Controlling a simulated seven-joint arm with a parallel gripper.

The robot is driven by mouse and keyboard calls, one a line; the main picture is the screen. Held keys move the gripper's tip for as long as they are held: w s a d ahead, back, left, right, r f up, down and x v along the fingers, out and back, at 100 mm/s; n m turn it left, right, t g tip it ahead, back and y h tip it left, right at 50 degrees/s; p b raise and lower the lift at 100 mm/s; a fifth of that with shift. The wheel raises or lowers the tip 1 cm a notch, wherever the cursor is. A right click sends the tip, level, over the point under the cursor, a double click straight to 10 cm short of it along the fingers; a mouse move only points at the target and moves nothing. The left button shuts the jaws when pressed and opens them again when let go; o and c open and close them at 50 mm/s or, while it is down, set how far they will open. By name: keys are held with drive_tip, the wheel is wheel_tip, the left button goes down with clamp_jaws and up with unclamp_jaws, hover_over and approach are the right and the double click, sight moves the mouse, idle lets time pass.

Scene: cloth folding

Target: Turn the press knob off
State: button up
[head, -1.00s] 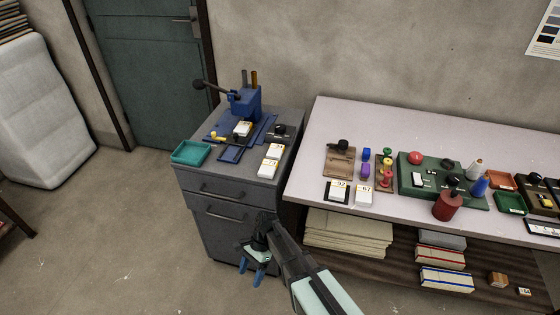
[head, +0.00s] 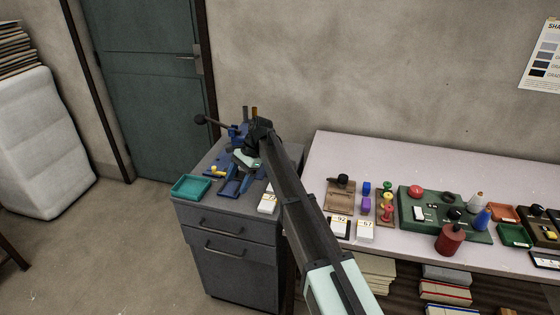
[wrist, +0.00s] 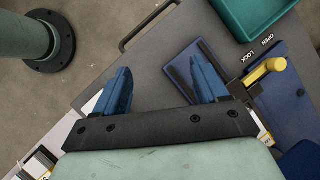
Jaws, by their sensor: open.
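The blue press (head: 238,137) stands on the grey cabinet (head: 245,262) in the head view, partly covered by my arm. The black knob seen earlier at the cabinet's right side is now hidden behind my arm, and I cannot make it out in the wrist view. My gripper (wrist: 162,63) is over the cabinet top, its two blue fingers apart with nothing held between them. In the wrist view the right finger overlaps a dark blue plate. A yellow lever (wrist: 265,70) sits right of that finger, near OPEN and LOCK labels.
A teal tray (head: 191,188) lies at the cabinet's front left; its corner also shows in the wrist view (wrist: 248,18). A white label block (head: 267,203) is beside my arm. The long table (head: 400,165) on the right holds several small objects.

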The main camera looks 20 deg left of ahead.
drive_tip(key=w+d+r+t+h, duration=0.2)
drive_tip(key=w+d+r, duration=0.3)
drive_tip(key=w, duration=0.5)
drive_tip(key=w+d+r+t+h, duration=0.2)
drive_tip(key=w+d+r, duration=0.35)
drive_tip(key=w, duration=0.35)
drive_tip(key=f, duration=1.3)
drive_tip(key=shift+a+f, duration=0.1)
drive_tip(key=shift+a, duration=0.2)
drive_tip(key=c, duration=1.1)
